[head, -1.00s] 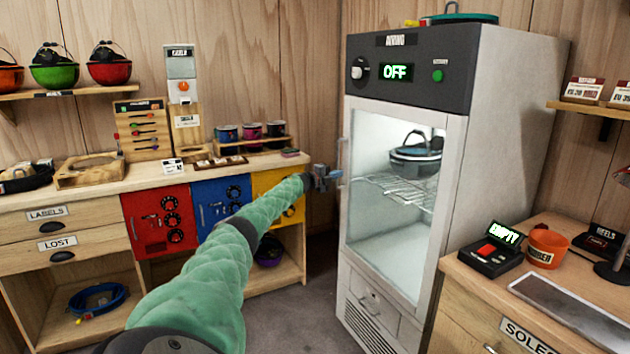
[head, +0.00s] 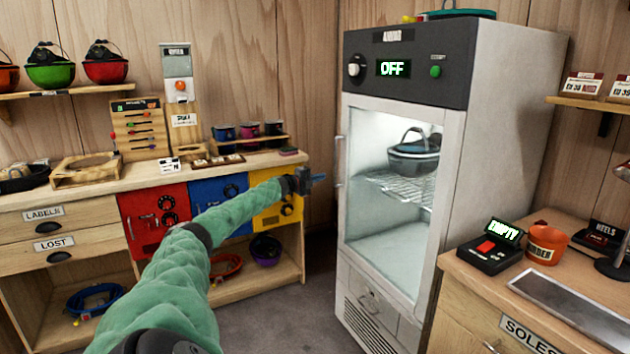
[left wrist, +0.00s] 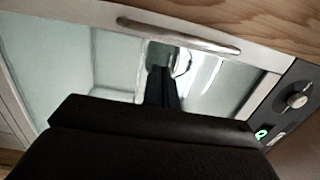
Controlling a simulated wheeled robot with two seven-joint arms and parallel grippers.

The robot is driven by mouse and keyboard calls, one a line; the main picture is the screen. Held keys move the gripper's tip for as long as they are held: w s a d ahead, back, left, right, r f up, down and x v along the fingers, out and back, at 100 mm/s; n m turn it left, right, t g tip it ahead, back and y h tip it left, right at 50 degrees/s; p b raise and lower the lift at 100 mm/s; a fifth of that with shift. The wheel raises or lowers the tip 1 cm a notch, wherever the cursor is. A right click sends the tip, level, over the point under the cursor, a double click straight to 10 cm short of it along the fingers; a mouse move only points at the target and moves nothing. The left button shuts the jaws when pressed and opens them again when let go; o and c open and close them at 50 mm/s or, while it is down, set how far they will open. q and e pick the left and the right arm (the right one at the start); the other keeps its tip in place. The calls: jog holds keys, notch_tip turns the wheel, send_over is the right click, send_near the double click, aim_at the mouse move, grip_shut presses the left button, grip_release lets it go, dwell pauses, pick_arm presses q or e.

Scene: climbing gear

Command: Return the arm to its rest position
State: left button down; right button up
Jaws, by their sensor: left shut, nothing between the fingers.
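My left arm, in a green sleeve, reaches from the bottom left of the head view toward the cabinet. My left gripper (head: 318,177) is shut and empty, left of the drying cabinet's door handle (head: 339,162) and apart from it. In the left wrist view the gripper fingers (left wrist: 162,88) show dark against the glass door, with the handle (left wrist: 178,36) above them. The drying cabinet (head: 455,190) has its door closed and its display reads OFF. A dark helmet (head: 414,158) sits on the wire shelf inside. My right gripper is not in view.
The wooden counter (head: 70,190) with red, blue and yellow lockers stands on the left, below and behind my left arm. A second counter (head: 470,275) at the right holds a black device (head: 490,252) reading EMPTY and an orange pot (head: 546,244). Floor between them is clear.

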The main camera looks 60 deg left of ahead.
pick_arm(q)
jog(key=shift+s+a, duration=0.1)
jog(key=shift+s, duration=0.85)
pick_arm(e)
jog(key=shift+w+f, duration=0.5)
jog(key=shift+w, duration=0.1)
